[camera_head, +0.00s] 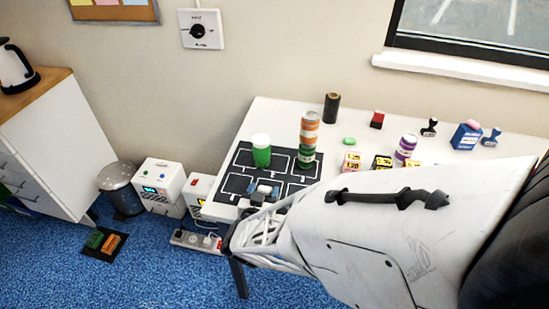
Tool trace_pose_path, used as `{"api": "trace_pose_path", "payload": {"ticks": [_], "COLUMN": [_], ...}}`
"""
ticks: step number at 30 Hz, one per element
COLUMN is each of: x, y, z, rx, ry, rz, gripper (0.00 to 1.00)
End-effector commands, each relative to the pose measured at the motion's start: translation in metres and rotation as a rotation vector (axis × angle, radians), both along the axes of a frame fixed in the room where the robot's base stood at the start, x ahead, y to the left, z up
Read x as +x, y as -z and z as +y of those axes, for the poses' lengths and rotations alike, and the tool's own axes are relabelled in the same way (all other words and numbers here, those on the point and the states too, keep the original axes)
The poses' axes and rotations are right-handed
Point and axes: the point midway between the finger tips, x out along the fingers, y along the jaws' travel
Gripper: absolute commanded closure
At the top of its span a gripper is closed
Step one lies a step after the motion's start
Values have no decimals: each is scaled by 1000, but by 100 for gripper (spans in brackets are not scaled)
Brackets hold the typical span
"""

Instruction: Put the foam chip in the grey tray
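My arm reaches in from the right, and my gripper (262,195) is over the front left part of a dark mat with white lines (242,158) on the white table. A small pale blue-white piece (266,187) shows at the gripper's end; I cannot tell whether it is held or lies on the mat. The finger gap is too small to make out. A small green piece (349,141) lies on the table right of the mat; I cannot tell whether it is the foam chip. I cannot make out a grey tray; my arm hides the table's front right.
On the mat stand a green jar with a white lid (261,151) and a tall orange-and-green stack (308,138). Behind are a dark roll (331,108) and a red-topped block (377,119). Small boxes, a purple roll (405,149), stamps and a blue box (465,137) stand to the right.

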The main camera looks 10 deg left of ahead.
Motion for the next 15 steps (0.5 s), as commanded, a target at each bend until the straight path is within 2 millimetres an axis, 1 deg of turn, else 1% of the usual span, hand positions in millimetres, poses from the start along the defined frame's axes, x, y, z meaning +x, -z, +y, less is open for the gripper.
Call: {"api": "trace_pose_path", "payload": {"ticks": [15], "x": [0], "y": [0], "z": [0], "rx": [1], "ry": [0], "rz": [0], "gripper": [30]}}
